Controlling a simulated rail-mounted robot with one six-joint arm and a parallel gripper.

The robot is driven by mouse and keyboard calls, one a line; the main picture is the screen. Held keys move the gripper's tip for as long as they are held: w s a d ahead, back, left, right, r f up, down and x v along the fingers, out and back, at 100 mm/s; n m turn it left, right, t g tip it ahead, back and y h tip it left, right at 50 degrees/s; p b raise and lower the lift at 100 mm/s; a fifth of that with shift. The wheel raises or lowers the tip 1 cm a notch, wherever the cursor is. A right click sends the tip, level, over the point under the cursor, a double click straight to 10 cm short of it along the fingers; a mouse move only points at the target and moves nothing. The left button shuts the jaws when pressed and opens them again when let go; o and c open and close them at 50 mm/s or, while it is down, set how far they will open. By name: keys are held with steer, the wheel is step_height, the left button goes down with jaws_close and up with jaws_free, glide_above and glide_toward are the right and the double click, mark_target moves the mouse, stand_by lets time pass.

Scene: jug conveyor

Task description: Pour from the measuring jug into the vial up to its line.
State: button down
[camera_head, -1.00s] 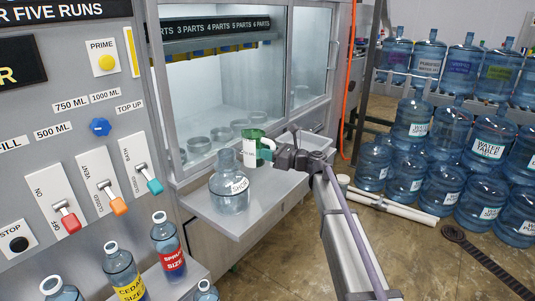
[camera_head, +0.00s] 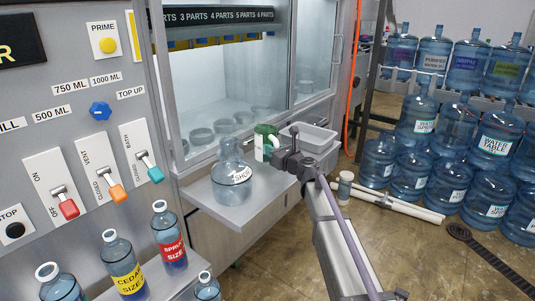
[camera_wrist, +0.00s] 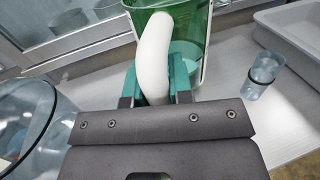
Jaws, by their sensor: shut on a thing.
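The green measuring jug (camera_head: 266,138) has a pale front and a white handle (camera_wrist: 153,55). My gripper (camera_head: 279,157) is shut on this handle, and its teal finger pads (camera_wrist: 156,84) press it from both sides in the wrist view. The jug looks about upright over the metal shelf; I cannot tell whether its base touches. A small clear vial (camera_wrist: 265,72) with a bluish tint stands on the shelf to the right of the jug in the wrist view. It is apart from the jug.
A large clear bottle labelled SHOP (camera_head: 232,185) stands on the shelf left of the jug. A pale grey tray (camera_head: 322,131) lies behind and right. The glass-fronted cabinet (camera_head: 225,95) rises behind the shelf (camera_head: 252,205). Several coloured size bottles stand at lower left.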

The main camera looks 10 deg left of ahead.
steer(key=shift+w+d+r+m+t+h, duration=0.1)
steer(key=shift+w+d+m+t+h, duration=0.3)
steer(key=shift+d, duration=0.1)
steer(key=m, duration=0.1)
steer(key=d+m+b, duration=0.1)
steer(key=w+m, duration=0.1)
steer(key=shift+d+f, duration=0.25)
steer(key=shift+d, duration=0.1)
steer(key=m, duration=0.1)
steer(key=m+t+b, duration=0.1)
steer(key=shift+s+a+f+m, duration=0.1)
steer(key=shift+s+m, duration=0.05)
steer(key=shift+m, duration=0.25)
steer(key=shift+r, duration=0.3)
steer(key=shift+m, duration=0.6)
steer(key=shift+r+m+t, duration=0.15)
steer(key=shift+m+t, duration=0.35)
steer(key=shift+m, duration=1)
steer(key=shift+m, duration=0.5)
